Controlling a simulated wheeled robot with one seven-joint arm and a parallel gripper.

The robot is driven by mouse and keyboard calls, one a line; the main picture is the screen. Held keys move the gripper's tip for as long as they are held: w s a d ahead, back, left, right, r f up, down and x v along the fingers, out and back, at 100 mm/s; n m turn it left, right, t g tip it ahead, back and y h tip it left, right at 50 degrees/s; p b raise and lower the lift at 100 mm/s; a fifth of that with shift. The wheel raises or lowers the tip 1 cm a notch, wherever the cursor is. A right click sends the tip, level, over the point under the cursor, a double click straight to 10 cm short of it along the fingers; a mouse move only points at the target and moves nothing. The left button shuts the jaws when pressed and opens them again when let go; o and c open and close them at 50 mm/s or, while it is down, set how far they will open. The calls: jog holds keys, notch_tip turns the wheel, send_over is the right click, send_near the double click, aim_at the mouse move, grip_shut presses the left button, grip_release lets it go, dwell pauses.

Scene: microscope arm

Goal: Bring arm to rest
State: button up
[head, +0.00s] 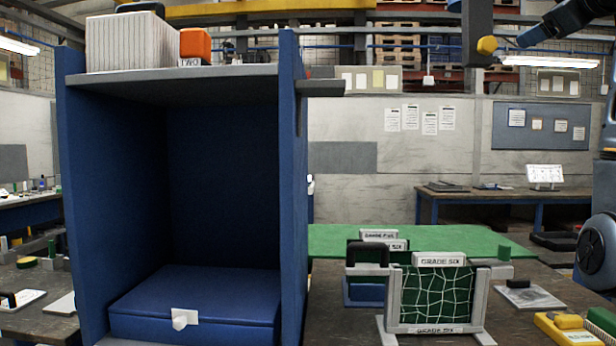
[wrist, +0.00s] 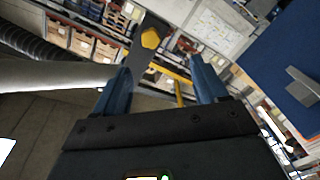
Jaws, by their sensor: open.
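A dark grey bar (head: 478,22) hangs down from the top edge at the upper right of the head view. It carries a yellow knob (head: 487,45) and looks like the microscope arm; its upper end is out of frame. In the wrist view the bar (wrist: 146,58) and its yellow knob (wrist: 150,38) show beyond the fingertips. My gripper (wrist: 160,66) is open, its two blue fingers spread with nothing held. In the head view my gripper (head: 516,40) is just right of the knob, with a small gap in the picture. Depth between them is unclear.
A tall blue cabinet (head: 292,180) stands at left with a grey shelf (head: 200,73) on top. A dark table (head: 360,325) at lower right bears a netted frame (head: 391,300) and a yellow device (head: 568,330). Space below the bar is clear.

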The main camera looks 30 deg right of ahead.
jog(key=w+a+f+m, duration=0.1)
jog(key=w+f, duration=0.3)
jog(key=f, duration=0.5)
jog(key=w+a+f+y, duration=0.1)
jog(key=w+a+f, duration=0.15)
jog(key=f, duration=0.65)
jog(key=w+a+f+m, duration=0.1)
jog(key=w+f, duration=0.3)
jog(key=f, duration=0.5)
jog(key=s+a+f+y, duration=0.1)
jog(key=a+f, duration=0.6)
jog(key=f, duration=0.6)
jog(key=s+a+f+y, duration=0.1)
jog(key=a+f, duration=0.7)
jog(key=f, duration=0.4)
jog(key=s+a+f+y, duration=0.2)
jog(key=s+a+f, duration=1.2)
jog(key=s+a, duration=0.15)
jog(key=s+a+y, duration=0.1)
jog(key=s+a, duration=0.2)
jog(key=s, duration=0.5)
jog(key=s+a+r+y, duration=0.1)
jog(key=s+a, duration=0.2)
jog(key=s, duration=0.5)
jog(key=s+a+r+y, duration=0.1)
jog(key=s+a+y, duration=0.1)
jog(key=s, duration=0.6)
jog(key=shift+s+a+r+g, duration=0.25)
jog(key=shift+a+g, duration=0.05)
jog(key=shift+a, duration=0.6)
